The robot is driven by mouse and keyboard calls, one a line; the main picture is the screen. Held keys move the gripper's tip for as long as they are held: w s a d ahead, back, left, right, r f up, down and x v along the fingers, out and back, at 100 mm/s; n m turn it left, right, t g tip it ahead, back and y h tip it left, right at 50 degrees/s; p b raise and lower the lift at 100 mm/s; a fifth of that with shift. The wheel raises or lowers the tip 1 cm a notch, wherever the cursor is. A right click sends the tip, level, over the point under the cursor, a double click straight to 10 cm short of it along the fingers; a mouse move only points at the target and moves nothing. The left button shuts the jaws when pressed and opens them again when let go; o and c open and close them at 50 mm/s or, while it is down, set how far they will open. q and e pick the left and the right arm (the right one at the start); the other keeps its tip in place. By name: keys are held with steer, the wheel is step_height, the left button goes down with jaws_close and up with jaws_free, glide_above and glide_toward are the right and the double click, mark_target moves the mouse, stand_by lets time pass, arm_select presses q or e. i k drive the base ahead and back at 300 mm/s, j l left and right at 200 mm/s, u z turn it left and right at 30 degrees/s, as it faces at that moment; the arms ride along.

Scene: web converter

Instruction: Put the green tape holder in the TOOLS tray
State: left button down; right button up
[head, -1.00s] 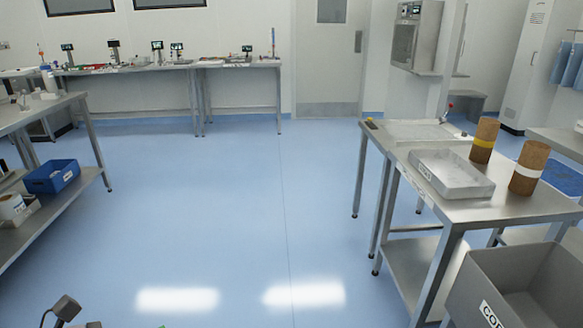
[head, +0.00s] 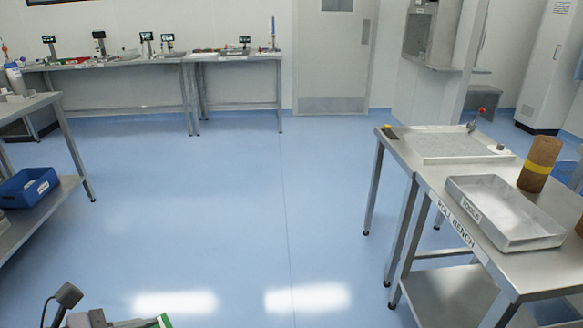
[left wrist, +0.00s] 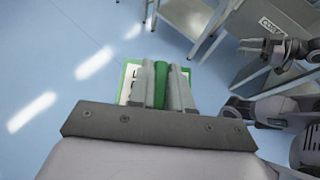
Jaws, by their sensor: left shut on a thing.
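My left gripper (left wrist: 161,88) is shut on a green holder (left wrist: 130,72) with a white lettered face. The gripper's fingers hide part of it. In the head view, only a green edge (head: 163,321) of it shows at the bottom left. The TOOLS tray (head: 500,238) is a shallow grey metal tray on the roll bench at the right, and it looks empty. The held holder is well to the left of the tray. My right gripper (left wrist: 247,58) shows at the right of the left wrist view, with its fingers apart and empty.
The steel roll bench (head: 437,190) also bears a pale flat plate (head: 455,144) and a brown roll with a yellow band (head: 540,158). A shelf with a blue bin (head: 27,187) stands at the left. The blue floor (head: 250,210) between is clear.

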mark_target(489, 205)
steer(key=i+j+z, duration=0.15)
steer(key=i, duration=0.85)
steer(key=i+z, duration=0.35)
steer(key=i+j+z, duration=0.15)
steer(key=i+z, duration=0.4)
steer(key=z, duration=0.3)
steer(key=i+j+z, duration=0.15)
steer(key=z, duration=0.25)
steer(key=i+j+z, duration=0.15)
steer(key=z, duration=0.3)
steer(key=i+j+z, duration=0.1)
steer(key=j+z, duration=0.15)
steer(key=z, duration=0.2)
